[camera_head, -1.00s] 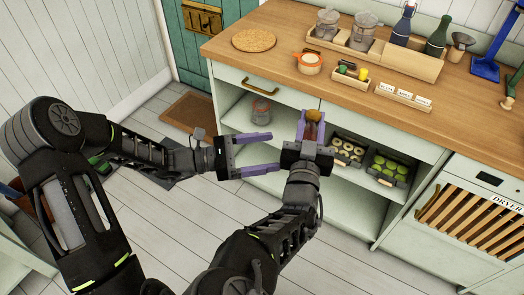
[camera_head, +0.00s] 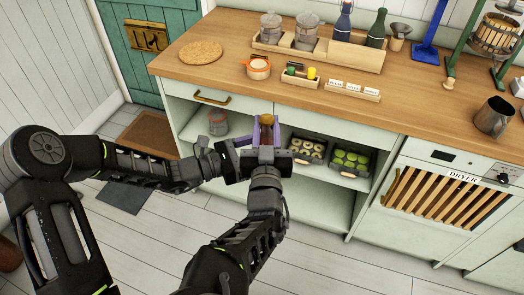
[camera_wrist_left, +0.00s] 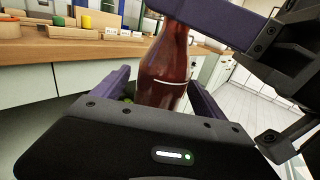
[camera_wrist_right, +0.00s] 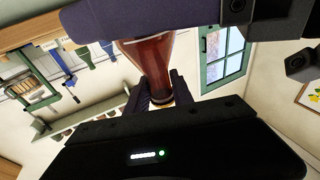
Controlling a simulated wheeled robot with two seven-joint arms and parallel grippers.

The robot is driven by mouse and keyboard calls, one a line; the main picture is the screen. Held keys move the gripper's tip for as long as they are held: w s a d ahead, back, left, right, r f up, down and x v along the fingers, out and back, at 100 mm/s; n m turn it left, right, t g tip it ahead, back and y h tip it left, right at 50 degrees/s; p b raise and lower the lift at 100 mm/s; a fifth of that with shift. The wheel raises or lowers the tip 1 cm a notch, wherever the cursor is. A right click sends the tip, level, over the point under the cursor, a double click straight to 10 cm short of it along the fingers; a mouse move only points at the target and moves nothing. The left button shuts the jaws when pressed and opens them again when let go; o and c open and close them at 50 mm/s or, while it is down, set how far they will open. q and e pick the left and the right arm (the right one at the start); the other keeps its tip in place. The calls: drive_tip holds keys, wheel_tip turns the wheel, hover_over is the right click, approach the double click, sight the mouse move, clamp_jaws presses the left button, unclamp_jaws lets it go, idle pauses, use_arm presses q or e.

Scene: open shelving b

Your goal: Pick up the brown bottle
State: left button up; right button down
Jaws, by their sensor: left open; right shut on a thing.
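The brown bottle (camera_head: 267,131) is held in front of the open shelves, below the counter edge. My right gripper (camera_head: 267,143) is shut on it. In the right wrist view, the reddish-brown glass (camera_wrist_right: 150,55) narrows towards the right fingers (camera_wrist_right: 163,88). My left gripper (camera_head: 244,150) comes in from the left, beside the right one, partly hidden behind it. It is open. In the left wrist view, the bottle (camera_wrist_left: 165,70) stands between the left fingers (camera_wrist_left: 158,88), slightly tilted; I cannot tell whether they touch it. A purple finger crosses the bottle's upper part there.
The wooden counter (camera_head: 215,75) holds a cork mat (camera_head: 200,52), an orange-rimmed jar (camera_head: 258,68), a wooden rack (camera_head: 345,57) and a metal mug (camera_head: 493,117). A glass jar (camera_head: 218,122) and two black trays (camera_head: 352,161) are on the shelf. The floor in front is clear.

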drive_tip(key=shift+r, duration=0.1)
use_arm(q)
clamp_jaws()
idle(0.8)
drive_tip(key=shift+r, duration=0.1)
use_arm(e)
drive_tip(key=c, duration=1)
unclamp_jaws()
drive_tip(key=shift+c, duration=0.2)
drive_tip(key=shift+s, duration=0.1)
